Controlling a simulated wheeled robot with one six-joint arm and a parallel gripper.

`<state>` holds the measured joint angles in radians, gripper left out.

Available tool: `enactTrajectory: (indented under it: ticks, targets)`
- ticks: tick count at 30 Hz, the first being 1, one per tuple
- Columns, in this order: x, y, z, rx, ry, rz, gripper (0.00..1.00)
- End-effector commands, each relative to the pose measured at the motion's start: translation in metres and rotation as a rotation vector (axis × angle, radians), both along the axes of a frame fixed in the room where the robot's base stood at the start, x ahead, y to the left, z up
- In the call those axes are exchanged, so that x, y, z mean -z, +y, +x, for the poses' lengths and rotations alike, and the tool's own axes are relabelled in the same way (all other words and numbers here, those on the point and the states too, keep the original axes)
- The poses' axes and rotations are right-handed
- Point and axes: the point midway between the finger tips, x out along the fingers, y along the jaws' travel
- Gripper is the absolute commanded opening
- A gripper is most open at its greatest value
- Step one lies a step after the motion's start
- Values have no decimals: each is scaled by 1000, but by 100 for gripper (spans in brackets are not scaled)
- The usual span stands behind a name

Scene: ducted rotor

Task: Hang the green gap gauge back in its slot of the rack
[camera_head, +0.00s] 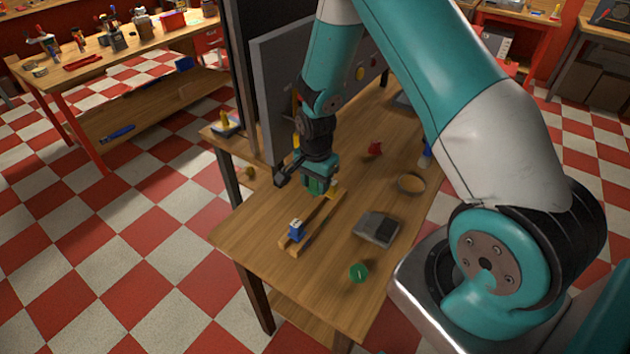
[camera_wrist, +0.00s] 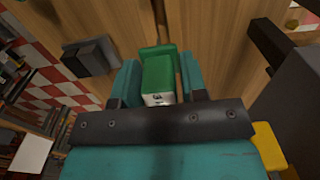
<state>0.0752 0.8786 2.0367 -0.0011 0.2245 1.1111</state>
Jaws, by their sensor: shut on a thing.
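My gripper (camera_head: 318,188) is shut on the green gap gauge, a green block with a pale marked end that shows between the jaws in the wrist view (camera_wrist: 158,75). In the head view the gripper is over the far part of a long wooden rack (camera_head: 325,211) on the table. A blue gauge (camera_head: 297,230) stands at the rack's near end. A small yellow piece (camera_head: 334,191) shows beside the gripper at the far end. The gripper hides part of the rack, and I cannot make out the green gauge's slot or whether the gauge touches the rack.
On the wooden table (camera_head: 250,225) are a grey device (camera_head: 376,229), a round green item (camera_head: 358,272), a shallow bowl (camera_head: 411,184) and a red item (camera_head: 375,149). A grey upright panel (camera_head: 275,95) stands behind the gripper. The near left of the table is clear.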

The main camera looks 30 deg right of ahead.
Motion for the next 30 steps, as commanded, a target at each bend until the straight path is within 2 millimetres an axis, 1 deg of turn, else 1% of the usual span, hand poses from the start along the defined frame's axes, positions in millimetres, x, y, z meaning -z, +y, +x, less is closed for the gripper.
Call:
enactTrajectory:
  ticks: [5, 8, 14, 24, 30]
  targets:
    - [0, 2, 0, -2, 0, 0, 12]
    - [4, 2, 0, -3, 1, 0, 12]
    - [20, 2, 0, -3, 0, 0, 12]
    - [54, 2, 0, -4, 1, 0, 12]
    - [64, 2, 0, -4, 0, 0, 12]
